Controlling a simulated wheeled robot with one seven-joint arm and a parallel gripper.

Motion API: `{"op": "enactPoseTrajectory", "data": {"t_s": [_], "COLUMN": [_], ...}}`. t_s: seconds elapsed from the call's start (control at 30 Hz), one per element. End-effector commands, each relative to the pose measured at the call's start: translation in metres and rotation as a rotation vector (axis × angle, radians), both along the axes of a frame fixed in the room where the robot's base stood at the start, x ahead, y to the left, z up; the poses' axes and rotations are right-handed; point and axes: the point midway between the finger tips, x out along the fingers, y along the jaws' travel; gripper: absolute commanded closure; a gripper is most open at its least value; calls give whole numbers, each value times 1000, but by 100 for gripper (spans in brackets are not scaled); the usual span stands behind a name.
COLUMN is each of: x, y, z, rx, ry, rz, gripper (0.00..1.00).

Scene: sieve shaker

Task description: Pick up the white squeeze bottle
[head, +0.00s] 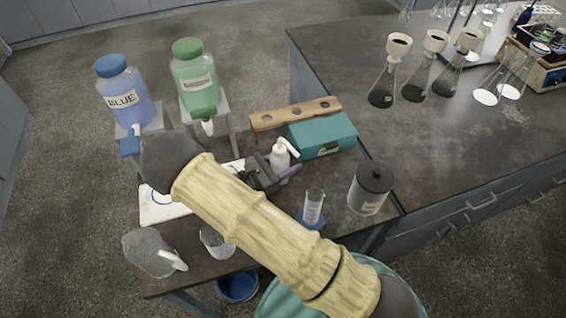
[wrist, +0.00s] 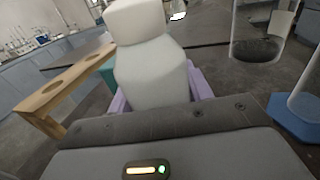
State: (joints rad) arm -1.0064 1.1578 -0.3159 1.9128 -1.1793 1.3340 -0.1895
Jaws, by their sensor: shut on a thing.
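The white squeeze bottle (head: 279,158) stands upright on the dark bench, with a white angled nozzle at its top. It fills the middle of the wrist view (wrist: 152,72). My gripper (head: 285,173) is at the bottle's body, with purple finger pads on both sides of it. It is shut on the bottle. The lower part of the bottle is hidden behind the gripper, so I cannot tell whether its base touches the bench.
Close by are a teal box (head: 322,137), a wooden rack (head: 296,113), a graduated cylinder (head: 313,207), a grey lidded canister (head: 370,188) and a beaker (head: 217,243). Blue (head: 124,94) and green (head: 196,82) carboys stand behind on stands. A larger bench (head: 440,130) holds flasks.

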Motion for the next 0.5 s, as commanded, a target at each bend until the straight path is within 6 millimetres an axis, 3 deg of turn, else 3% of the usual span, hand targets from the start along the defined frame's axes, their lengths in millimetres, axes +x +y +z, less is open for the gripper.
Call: {"op": "enactPoseTrajectory", "data": {"t_s": [0.17, 0.5], "x": [0, 0], "y": [1, 0], "z": [14, 74], "rx": [1, 3], "ry": [-3, -4], "rz": [1, 0], "gripper": [56, 56]}}
